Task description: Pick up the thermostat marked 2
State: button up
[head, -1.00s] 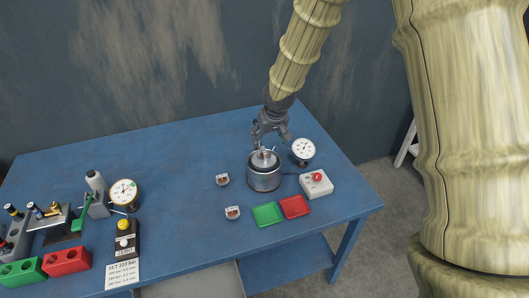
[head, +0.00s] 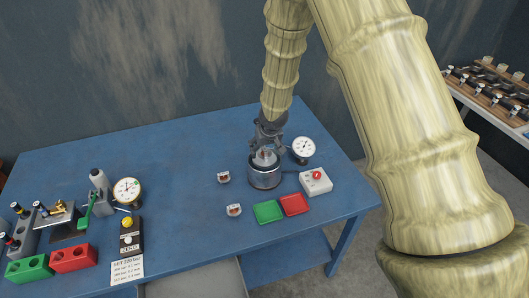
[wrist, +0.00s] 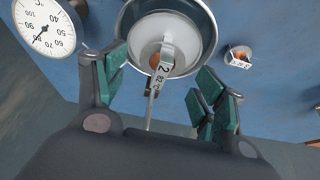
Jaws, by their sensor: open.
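The thermostat marked 2 (wrist: 165,62) sits in the metal pot (wrist: 207,30), its tag also reading what looks like 82 °C. In the head view the pot (head: 264,179) stands toward the right of the blue table, and the thermostat (head: 264,155) shows small at its mouth. My gripper (head: 268,140) is directly above the pot, pointing down. In the wrist view my gripper (wrist: 162,82) is open, with green-padded fingers on either side of the thermostat and its thin upright stem. Whether the pads touch anything is unclear.
Two other thermostats (head: 223,177) (head: 234,210) lie left of the pot. A dial thermometer (head: 303,149) and a white box with red knob (head: 316,182) stand close right. Green (head: 268,212) and red (head: 293,204) trays lie in front. The table's middle is clear.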

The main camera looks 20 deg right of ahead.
jog(key=shift+x, duration=0.75)
jog(key=shift+c, duration=0.2)
jog(key=c, duration=1)
jog(key=shift+r, duration=0.15)
